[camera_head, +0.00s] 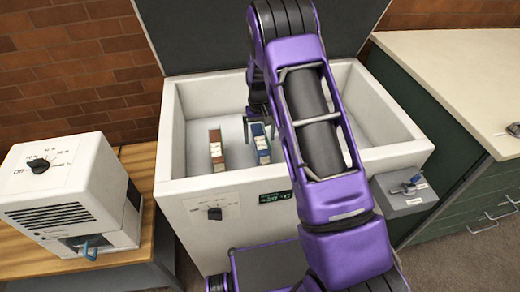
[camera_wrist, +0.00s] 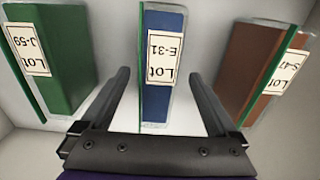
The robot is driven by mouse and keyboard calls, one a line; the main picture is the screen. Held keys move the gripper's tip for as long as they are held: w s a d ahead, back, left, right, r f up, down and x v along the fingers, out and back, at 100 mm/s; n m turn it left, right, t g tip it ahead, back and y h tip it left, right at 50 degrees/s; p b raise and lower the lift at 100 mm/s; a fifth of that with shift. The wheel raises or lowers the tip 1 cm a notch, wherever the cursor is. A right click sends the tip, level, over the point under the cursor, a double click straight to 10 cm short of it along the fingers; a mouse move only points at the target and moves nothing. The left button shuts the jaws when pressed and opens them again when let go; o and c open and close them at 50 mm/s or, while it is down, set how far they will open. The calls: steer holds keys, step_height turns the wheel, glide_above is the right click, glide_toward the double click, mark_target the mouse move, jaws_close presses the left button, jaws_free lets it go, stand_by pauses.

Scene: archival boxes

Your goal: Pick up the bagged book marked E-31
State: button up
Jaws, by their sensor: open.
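The bagged book marked E-31 (camera_wrist: 163,100) is blue, in a clear bag, with a white label that reads upside down in the wrist view. It stands upright in the white chest and also shows in the head view (camera_head: 261,153). My gripper (camera_wrist: 159,75) is open, with one finger to each side of the blue book in the wrist picture. The fingers do not visibly touch it. In the head view my gripper (camera_head: 258,112) hangs inside the chest at the blue book's far end, partly hidden by my arm.
A brown bagged book (camera_wrist: 262,70), marked S-47, and a green one (camera_wrist: 60,60), marked J-59, stand either side with gaps. The white chest's walls (camera_head: 172,120) surround them; its lid (camera_head: 200,40) is raised. A white machine (camera_head: 70,195) stands left, a counter (camera_head: 460,80) right.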

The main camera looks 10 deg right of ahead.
steer(key=f, duration=0.3)
steer(key=f+b, duration=0.1)
steer(key=f, duration=0.1)
steer(key=shift+w+d+f, duration=0.1)
steer(key=shift+w+f, duration=0.2)
jaws_close()
